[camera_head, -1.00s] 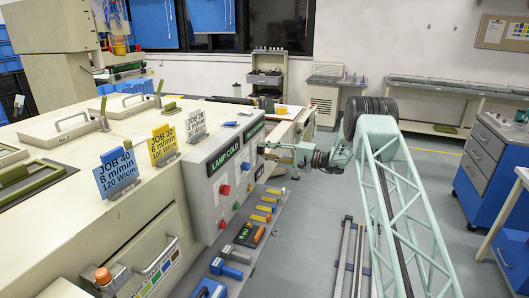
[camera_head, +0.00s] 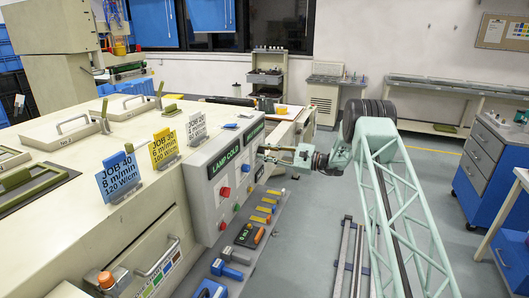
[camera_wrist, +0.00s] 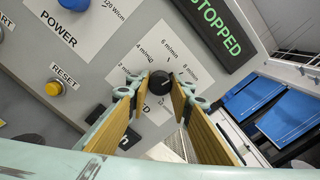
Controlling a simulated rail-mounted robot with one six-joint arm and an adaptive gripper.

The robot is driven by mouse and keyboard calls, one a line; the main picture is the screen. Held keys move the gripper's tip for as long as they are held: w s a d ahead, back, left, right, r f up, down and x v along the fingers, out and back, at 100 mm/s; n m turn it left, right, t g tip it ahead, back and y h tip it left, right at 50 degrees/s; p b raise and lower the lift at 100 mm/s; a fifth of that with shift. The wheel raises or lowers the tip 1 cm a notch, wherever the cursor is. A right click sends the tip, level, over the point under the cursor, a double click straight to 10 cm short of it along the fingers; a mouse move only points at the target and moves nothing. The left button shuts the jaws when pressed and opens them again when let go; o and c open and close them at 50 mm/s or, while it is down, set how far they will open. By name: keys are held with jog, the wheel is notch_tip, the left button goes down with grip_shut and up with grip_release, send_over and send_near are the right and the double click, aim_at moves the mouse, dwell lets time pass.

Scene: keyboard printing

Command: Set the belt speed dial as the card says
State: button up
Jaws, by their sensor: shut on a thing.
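The black belt speed dial (camera_wrist: 160,83) sits on the grey panel in the wrist view, with marks for 2, 4, 6 and 8 m/min around it. My gripper (camera_wrist: 157,88) has its wood-coloured fingers shut on the dial, one on each side. Where the dial's pointer stands is too small to tell. In the head view my gripper (camera_head: 266,152) reaches the panel front, and the dial is hidden there. Three job cards stand on the machine top: a blue card (camera_head: 118,174) reading 8 m/min, a yellow card (camera_head: 164,148) reading 6 m/min, and a white card (camera_head: 197,127) that is hard to read.
A green STOPPED display (camera_wrist: 218,28) is above the dial. A yellow reset button (camera_wrist: 53,89) and a blue knob (camera_wrist: 75,4) are to its left. The panel's LAMP COLD display (camera_head: 224,160) and a ledge with several coloured handles (camera_head: 262,210) lie nearby.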

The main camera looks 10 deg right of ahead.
jog(key=shift+m+p, duration=0.35)
jog(key=shift+m, duration=0.85)
jog(key=o, duration=0.8)
jog(key=shift+o, duration=0.2)
jog(key=shift+s+d, duration=0.1)
jog(key=shift+d, duration=0.05)
jog(key=v, duration=1.1)
jog(key=shift+s+d, duration=0.25)
jog(key=shift+d, duration=0.05)
